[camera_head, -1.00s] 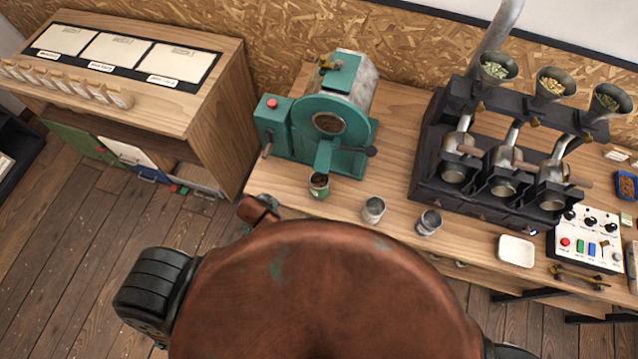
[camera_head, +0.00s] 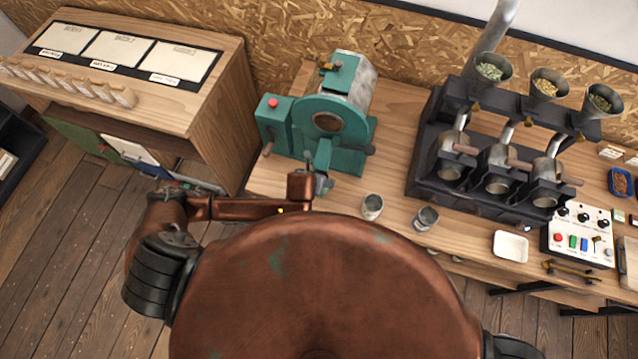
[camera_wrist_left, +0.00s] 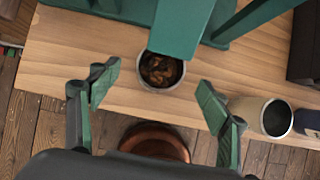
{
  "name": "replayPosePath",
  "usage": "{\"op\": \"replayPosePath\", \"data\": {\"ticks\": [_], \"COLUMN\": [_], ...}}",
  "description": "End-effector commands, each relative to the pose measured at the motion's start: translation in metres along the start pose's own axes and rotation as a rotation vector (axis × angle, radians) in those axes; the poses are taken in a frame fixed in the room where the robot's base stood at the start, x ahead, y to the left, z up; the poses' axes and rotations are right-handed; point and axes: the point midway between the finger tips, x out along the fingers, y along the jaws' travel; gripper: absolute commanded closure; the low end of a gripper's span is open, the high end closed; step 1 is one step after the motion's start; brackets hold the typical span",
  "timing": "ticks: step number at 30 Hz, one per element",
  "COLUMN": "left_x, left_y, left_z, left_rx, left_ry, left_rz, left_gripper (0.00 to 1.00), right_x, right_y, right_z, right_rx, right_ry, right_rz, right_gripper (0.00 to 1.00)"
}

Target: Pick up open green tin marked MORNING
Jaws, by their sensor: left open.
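The open tin (camera_wrist_left: 161,72) stands on the bench under the teal machine's spout in the left wrist view. It has a pale rim and dark brown pieces inside. Its marking does not show. In the head view my left arm's end hides it. My left gripper (camera_wrist_left: 158,97) is open and empty, with its two green-padded fingers apart, one to each side of the tin's near side. The tin lies just beyond the fingertips, apart from them. In the head view the left gripper (camera_head: 321,184) is at the machine's front. My right gripper is out of view.
The teal machine (camera_head: 330,110) overhangs the tin. Two other open tins stand to the right, one nearer (camera_head: 372,207) and one farther (camera_head: 426,218). A dark three-funnel stand (camera_head: 430,165), a white dish (camera_head: 511,246) and a control panel (camera_head: 580,240) lie farther right.

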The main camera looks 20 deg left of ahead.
Motion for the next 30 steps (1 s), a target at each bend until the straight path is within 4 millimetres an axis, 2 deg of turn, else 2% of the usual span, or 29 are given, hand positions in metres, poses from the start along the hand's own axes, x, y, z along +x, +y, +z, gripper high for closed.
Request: {"op": "replayPosePath", "data": {"ticks": [15,25,30], "left_x": [0.061,0.067,0.067], "left_y": [-0.002,-0.002,-0.002], "left_z": [-0.003,-0.003,-0.003], "left_rx": [-0.006,-0.005,-0.006], "left_ry": [0.001,0.001,0.001], "left_rz": [-0.002,-0.002,-0.002], "left_gripper": [0.29,0.3,0.42], "right_x": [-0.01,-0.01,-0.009], "right_y": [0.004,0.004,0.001], "right_z": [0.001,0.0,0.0], "right_rx": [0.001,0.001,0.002], "right_ry": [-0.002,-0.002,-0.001], "right_rz": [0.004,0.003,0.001], "right_gripper": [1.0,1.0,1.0]}}
